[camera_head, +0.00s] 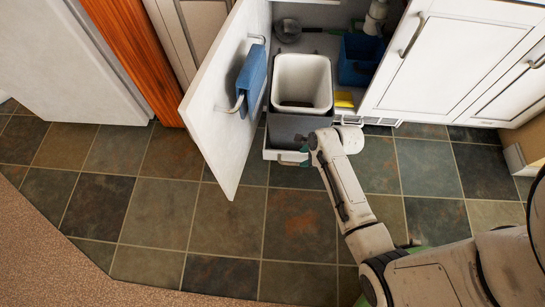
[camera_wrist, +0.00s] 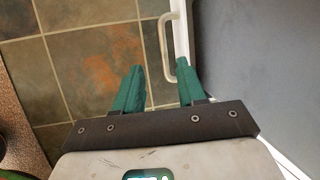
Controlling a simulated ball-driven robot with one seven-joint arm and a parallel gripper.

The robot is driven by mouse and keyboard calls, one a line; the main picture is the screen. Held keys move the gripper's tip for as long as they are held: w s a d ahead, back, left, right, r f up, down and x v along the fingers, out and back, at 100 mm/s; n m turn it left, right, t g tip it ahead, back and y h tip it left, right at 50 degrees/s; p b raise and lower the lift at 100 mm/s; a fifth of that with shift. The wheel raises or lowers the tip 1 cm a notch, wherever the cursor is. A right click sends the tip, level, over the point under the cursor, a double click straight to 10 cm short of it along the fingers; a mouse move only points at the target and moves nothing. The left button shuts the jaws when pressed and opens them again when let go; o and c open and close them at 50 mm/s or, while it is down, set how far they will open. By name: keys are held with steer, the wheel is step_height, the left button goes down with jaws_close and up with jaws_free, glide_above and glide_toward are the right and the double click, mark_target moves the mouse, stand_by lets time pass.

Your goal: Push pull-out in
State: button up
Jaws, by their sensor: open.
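The pull-out (camera_head: 270,154) stands out of the open cabinet under the counter. It carries a white bin (camera_head: 302,80) and a dark grey bin (camera_head: 288,127) in front. Its low white front has a bar handle (camera_wrist: 165,48). My gripper (camera_head: 308,147) is at the front of the pull-out, low beside the grey bin. In the wrist view its green fingers (camera_wrist: 159,68) are apart, and the handle shows between the fingertips, nearer the right one. I cannot tell whether they touch it. The grey bin wall (camera_wrist: 255,55) fills the right side there.
The cabinet door (camera_head: 215,100) stands open left of the pull-out, with a blue towel (camera_head: 252,80) on its rail. A blue caddy (camera_head: 359,60) and a yellow item (camera_head: 344,99) are inside the cabinet at right. The tiled floor (camera_head: 300,225) in front is clear.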

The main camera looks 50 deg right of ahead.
mark_target(288, 163)
steer(key=shift+m, duration=0.3)
steer(key=b+x, duration=0.6)
steer(key=x, duration=0.5)
steer(key=shift+w+d+f, duration=0.1)
steer(key=shift+w+f, duration=0.1)
steer(key=shift+w, duration=0.1)
steer(key=shift+c, duration=0.4)
jaws_close()
